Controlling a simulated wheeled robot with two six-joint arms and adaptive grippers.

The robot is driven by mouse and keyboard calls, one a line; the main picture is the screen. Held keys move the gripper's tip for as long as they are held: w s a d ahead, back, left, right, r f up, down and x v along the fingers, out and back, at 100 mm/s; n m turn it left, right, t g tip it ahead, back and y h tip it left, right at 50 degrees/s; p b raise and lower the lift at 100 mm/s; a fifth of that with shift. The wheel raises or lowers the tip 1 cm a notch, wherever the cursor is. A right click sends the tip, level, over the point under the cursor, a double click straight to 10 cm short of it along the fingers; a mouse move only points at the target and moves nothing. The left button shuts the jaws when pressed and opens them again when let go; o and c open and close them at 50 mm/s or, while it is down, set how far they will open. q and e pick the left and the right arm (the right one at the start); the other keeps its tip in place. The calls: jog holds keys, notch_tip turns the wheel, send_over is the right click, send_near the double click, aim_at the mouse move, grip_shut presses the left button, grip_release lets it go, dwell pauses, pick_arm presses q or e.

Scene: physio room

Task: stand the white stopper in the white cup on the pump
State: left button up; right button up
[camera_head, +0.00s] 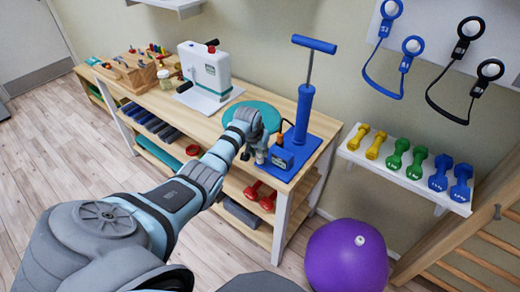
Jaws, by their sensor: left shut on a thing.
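The blue pump (303,115) stands upright on its blue base plate at the right end of the wooden bench. My left gripper (261,159) points down at the front left of the pump base, beside the blue box on it. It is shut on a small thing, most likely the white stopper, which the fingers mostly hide. The white cup cannot be made out clearly; the gripper is over that part of the base. A small white fitting (360,240) shows on top of the purple ball (345,262). My right gripper is not in view.
A teal disc (250,112) lies on the bench behind my wrist. A white machine (205,70) and a wooden rack (133,70) stand farther left. Dumbbells sit on a wall shelf (407,178) at right. My left arm crosses the bench's front edge.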

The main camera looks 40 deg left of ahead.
pick_arm(q)
jog(key=shift+f, duration=0.35)
jog(key=o, duration=1)
jog(key=shift+o, duration=0.3)
notch_tip(320, 180, up, 7)
jog(key=p, duration=0.7)
jog(key=shift+r+p, duration=0.15)
jog(key=shift+p, duration=0.25)
